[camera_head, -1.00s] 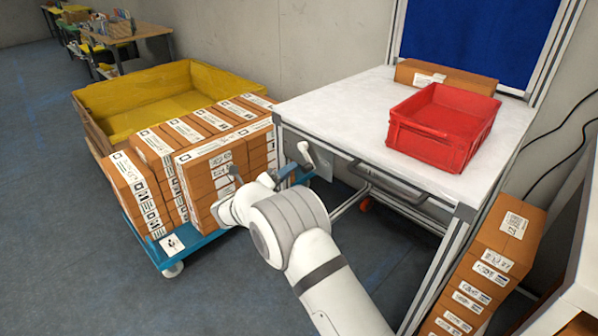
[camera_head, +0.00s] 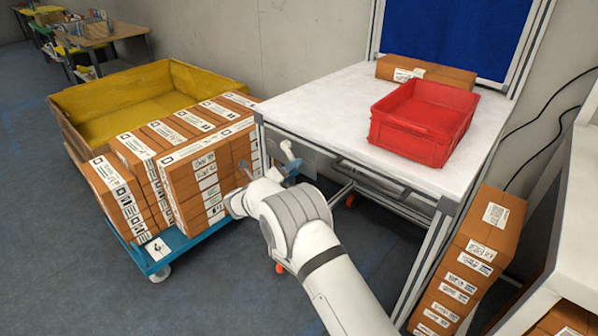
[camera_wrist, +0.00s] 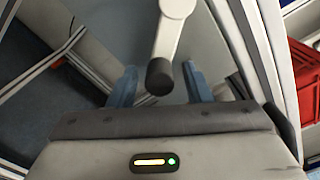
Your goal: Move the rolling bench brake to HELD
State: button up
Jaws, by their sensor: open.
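The rolling bench (camera_head: 330,105) has a white top and grey frame. A brake lever (camera_head: 288,150) with a pale arm shows by its left front corner. In the wrist view the lever (camera_wrist: 174,30) comes down from the top and ends in a dark round tip (camera_wrist: 159,77). My gripper (camera_wrist: 160,84) is open, with its blue fingers on either side of this tip and gaps on both sides. In the head view my gripper (camera_head: 287,172) is by the lever, partly hidden by my wrist. I cannot read any HELD marking.
A blue cart (camera_head: 190,247) stacked with brown boxes (camera_head: 185,180) stands close left of my arm. A red crate (camera_head: 420,125) and a brown box (camera_head: 425,74) sit on the bench. More boxes (camera_head: 470,260) stand at the right. An orange caster (camera_head: 279,267) shows below the bench.

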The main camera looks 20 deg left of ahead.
jog(key=shift+c, duration=0.6)
grip_shut()
